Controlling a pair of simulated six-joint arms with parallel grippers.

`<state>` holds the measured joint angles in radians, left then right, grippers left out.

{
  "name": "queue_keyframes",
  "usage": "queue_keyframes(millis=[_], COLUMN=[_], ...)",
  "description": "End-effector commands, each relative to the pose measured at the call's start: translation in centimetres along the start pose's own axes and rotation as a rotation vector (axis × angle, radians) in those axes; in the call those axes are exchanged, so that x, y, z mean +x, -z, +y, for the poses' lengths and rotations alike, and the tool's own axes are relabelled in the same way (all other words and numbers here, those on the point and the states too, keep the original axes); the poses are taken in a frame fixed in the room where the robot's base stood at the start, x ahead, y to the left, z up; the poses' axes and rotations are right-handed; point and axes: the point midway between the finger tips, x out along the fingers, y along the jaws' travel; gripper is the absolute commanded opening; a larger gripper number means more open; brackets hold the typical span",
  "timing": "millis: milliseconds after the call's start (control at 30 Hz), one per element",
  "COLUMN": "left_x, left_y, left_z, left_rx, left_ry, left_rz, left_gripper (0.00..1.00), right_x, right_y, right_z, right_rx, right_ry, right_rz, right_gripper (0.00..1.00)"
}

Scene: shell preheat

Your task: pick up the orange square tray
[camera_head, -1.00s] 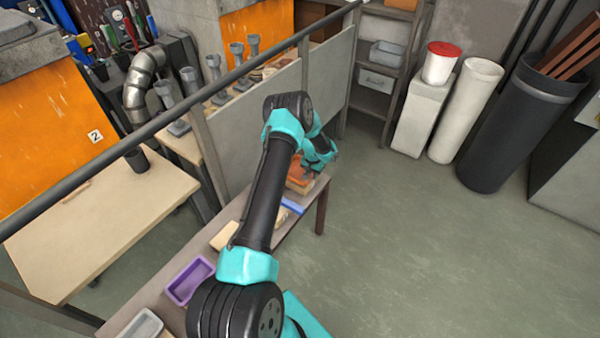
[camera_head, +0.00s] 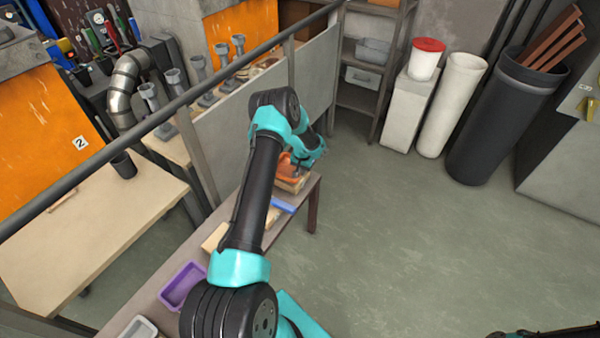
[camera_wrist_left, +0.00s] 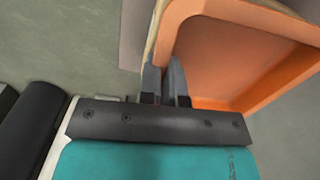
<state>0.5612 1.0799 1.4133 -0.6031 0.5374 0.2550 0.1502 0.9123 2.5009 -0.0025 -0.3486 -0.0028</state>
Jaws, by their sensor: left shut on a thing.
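The orange square tray (camera_head: 284,166) is at the far end of the narrow table, partly hidden by my left arm. In the left wrist view the tray (camera_wrist_left: 235,55) shows its raised rim and flat inside. My left gripper (camera_head: 301,165) is at the tray's near right side. In the left wrist view its two fingers (camera_wrist_left: 166,78) are shut on the tray's wall, one on each side. A light wooden piece (camera_head: 292,185) shows just under the tray. I cannot tell whether the tray touches it. My right gripper is not visible.
On the narrow table (camera_head: 142,303) are a blue item (camera_head: 284,206), a light wooden block (camera_head: 214,238), a purple tray (camera_head: 182,286) and a grey tray (camera_head: 139,328). A rail and panels (camera_head: 243,105) run along its left side.

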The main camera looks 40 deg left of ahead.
Motion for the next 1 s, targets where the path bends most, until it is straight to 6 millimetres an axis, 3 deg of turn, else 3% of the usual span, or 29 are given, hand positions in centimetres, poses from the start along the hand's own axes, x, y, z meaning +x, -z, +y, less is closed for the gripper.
queue_keyframes(millis=[300,500,1000], left_x=[-5.6,-8.3,-8.9], left_y=[0.1,0.1,0.0], left_z=[-0.1,0.0,0.0], left_rx=[0.0,0.0,0.0], left_ry=[0.001,0.0,0.0], left_rz=[0.003,0.002,0.0], left_gripper=[0.0,0.0,0.0], right_x=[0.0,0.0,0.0], right_y=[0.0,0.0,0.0], right_z=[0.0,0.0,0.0], right_rx=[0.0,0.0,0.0], right_ry=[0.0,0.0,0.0], right_rz=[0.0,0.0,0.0], right_gripper=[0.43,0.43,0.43])
